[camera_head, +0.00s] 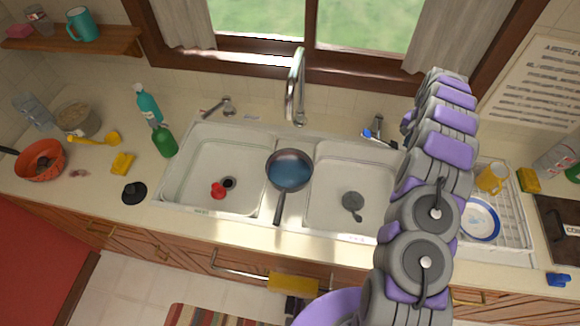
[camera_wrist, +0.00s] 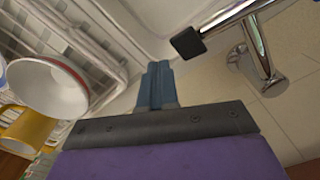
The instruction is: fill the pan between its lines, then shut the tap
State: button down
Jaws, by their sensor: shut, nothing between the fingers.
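The dark pan (camera_head: 289,168) stands over the divider between the two sink basins, its handle toward the front edge. Its inside looks blue; I cannot tell a water level or lines. The tap spout (camera_head: 297,85) arches above and behind the pan, and I see no clear stream from it. A tap handle (camera_head: 378,124) stands behind the right basin; a lever with a dark end (camera_wrist: 228,26) shows at the upper right in the wrist view. My gripper (camera_wrist: 155,72) is shut and empty, its blue tips (camera_head: 369,134) close to that handle; contact is unclear.
Another handle (camera_head: 223,105) stands behind the left basin. The left basin (camera_head: 205,170) holds a red item; the right basin (camera_head: 330,205) holds a dark strainer-like item. A dish rack (camera_head: 512,232) with a plate and yellow mug (camera_head: 491,178) is at right. Bottles (camera_head: 164,142) stand left.

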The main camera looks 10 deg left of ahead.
jog(key=shift+r, duration=0.15)
notch_tip(320, 180, up, 7)
jog(key=p, duration=0.1)
dwell(0.8)
jog(key=shift+a, duration=0.1)
jog(key=s+a+r+n+b, duration=0.2)
jog(key=s+a+r, duration=0.45)
jog(key=s, duration=0.35)
jog(key=s+a+r+n+b, duration=0.25)
jog(key=s+a+r, duration=0.45)
jog(key=s, duration=0.4)
jog(key=s+f+g+b, duration=0.1)
jog(key=s+b, duration=0.1)
jog(key=s, duration=1.4)
jog(key=s+a+f+n+b, duration=0.1)
jog(key=s+b, duration=0.1)
jog(key=s, duration=1.3)
jog(key=shift+s+f+g+b, duration=0.3)
jog(key=shift+s+g+b, duration=0.05)
jog(key=shift+g+b, duration=0.05)
